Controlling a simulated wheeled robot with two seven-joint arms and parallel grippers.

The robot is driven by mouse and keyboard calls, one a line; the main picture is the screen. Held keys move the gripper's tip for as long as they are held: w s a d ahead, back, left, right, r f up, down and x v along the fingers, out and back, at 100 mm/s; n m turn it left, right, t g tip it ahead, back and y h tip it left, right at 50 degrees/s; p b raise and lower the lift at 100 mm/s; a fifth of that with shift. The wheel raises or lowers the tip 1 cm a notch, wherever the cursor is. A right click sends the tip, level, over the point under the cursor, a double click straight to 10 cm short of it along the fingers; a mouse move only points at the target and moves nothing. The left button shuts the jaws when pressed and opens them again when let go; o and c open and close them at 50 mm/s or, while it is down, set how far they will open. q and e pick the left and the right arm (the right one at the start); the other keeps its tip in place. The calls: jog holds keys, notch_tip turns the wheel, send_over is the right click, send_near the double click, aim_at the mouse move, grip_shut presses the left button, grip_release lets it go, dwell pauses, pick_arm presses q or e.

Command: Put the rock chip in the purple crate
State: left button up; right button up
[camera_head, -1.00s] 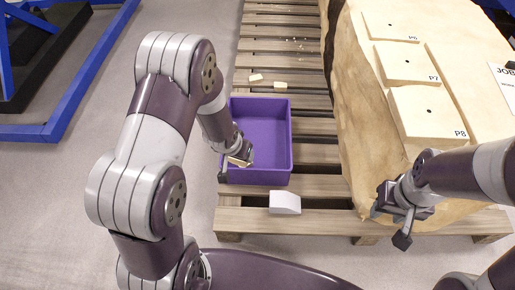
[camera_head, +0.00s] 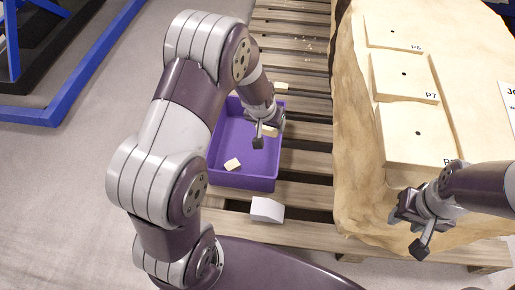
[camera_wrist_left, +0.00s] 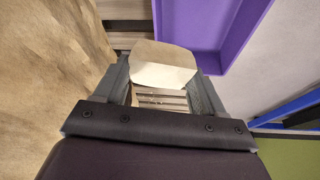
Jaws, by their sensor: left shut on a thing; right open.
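The purple crate (camera_head: 245,182) stands on the pallet; its corner also shows in the left wrist view (camera_wrist_left: 225,50). One pale rock chip (camera_head: 232,164) lies inside it. My left gripper (camera_head: 267,133) is shut on another pale rock chip (camera_head: 269,131), near the crate's right wall. In the left wrist view this chip (camera_wrist_left: 163,66) sits between the fingers, beside the crate's rim, with slats below. A further chip (camera_head: 281,86) lies on the pallet behind the crate. My right gripper (camera_head: 412,222) is open and empty above the tan block's front edge.
A white wedge-like block (camera_head: 267,209) sits on the pallet (camera_head: 310,195) just in front of the crate. The large tan block (camera_head: 360,180) with labelled pale slabs (camera_head: 403,77) fills the right side. Slats between crate and tan block are clear.

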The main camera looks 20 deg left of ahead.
pick_arm(q)
jog(key=w+a+f+b, duration=0.1)
jog(key=f+b, duration=0.5)
jog(key=f, duration=0.5)
jog(key=w+a+f+n+b, duration=0.1)
jog(key=a+f+b, duration=0.1)
jog(key=f+b, duration=0.4)
jog(key=a+f+n+y+b, duration=0.1)
jog(key=f+b, duration=0.6)
jog(key=f, duration=0.8)
jog(key=shift+w+a+f, duration=0.35)
jog(key=shift+w+a, duration=0.05)
jog(key=shift+a, duration=0.15)
jog(key=shift+r, duration=0.25)
jog(key=shift+c, duration=0.5)
jog(key=shift+f, duration=0.15)
jog(key=o, duration=1.2)
jog(key=shift+o, duration=0.2)
